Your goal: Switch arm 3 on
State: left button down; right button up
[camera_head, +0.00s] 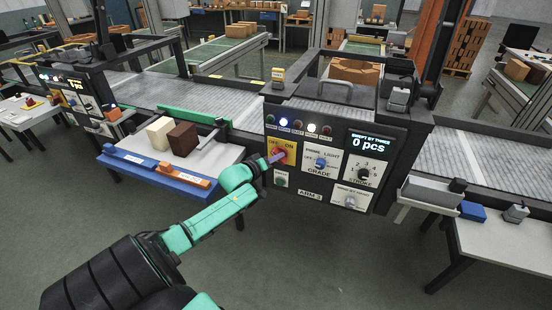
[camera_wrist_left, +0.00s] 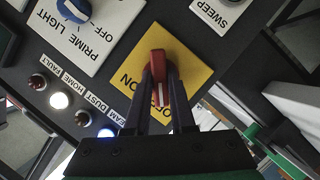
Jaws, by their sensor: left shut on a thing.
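The arm 3 panel (camera_head: 300,190) has a black face under the belt's guard frame. On its yellow OFF/ON plate (camera_wrist_left: 187,62) sits a red rotary switch (camera_wrist_left: 157,56). My left gripper (camera_wrist_left: 159,78) is shut on the switch, a finger on each side. In the wrist view the switch's white mark points down, close to the OFF letters; ON is to its left. In the head view my left gripper (camera_head: 272,159) partly covers the switch (camera_head: 279,154). A white lamp (camera_wrist_left: 60,100) marked HOME and a blue lamp (camera_wrist_left: 107,132) are lit. My right gripper is not in view.
A blue PRIME LIGHT knob (camera_head: 320,162), a stroke dial (camera_head: 363,173) and a display (camera_head: 370,143) reading 0 pcs are on the same panel. A cream block (camera_head: 159,133) and a brown block (camera_head: 183,139) stand on a side table to the left. A conveyor (camera_head: 160,92) runs behind.

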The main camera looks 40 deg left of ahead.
pick_arm(q)
jog(key=shift+w+d+m+g+y+b, duration=0.15)
jog(key=shift+m+g+y+b, duration=0.5)
jog(key=shift+m+y, duration=1.05)
jog(key=shift+s+d+m+g+y+b, duration=0.25)
jog(key=shift+m+y+b, duration=0.7)
jog(key=shift+m, duration=1.5)
jog(key=shift+w+d+m+g+y+b, duration=0.1)
jog(key=shift+w+m+g+y+b, duration=0.3)
jog(key=shift+m+y+b, duration=1.15)
jog(key=shift+s+m+p, duration=0.15)
jog(key=shift+m+p, duration=0.35)
jog(key=shift+p, duration=0.25)
jog(key=c, duration=0.8)
grip_release()
jog(key=shift+o, duration=0.2)
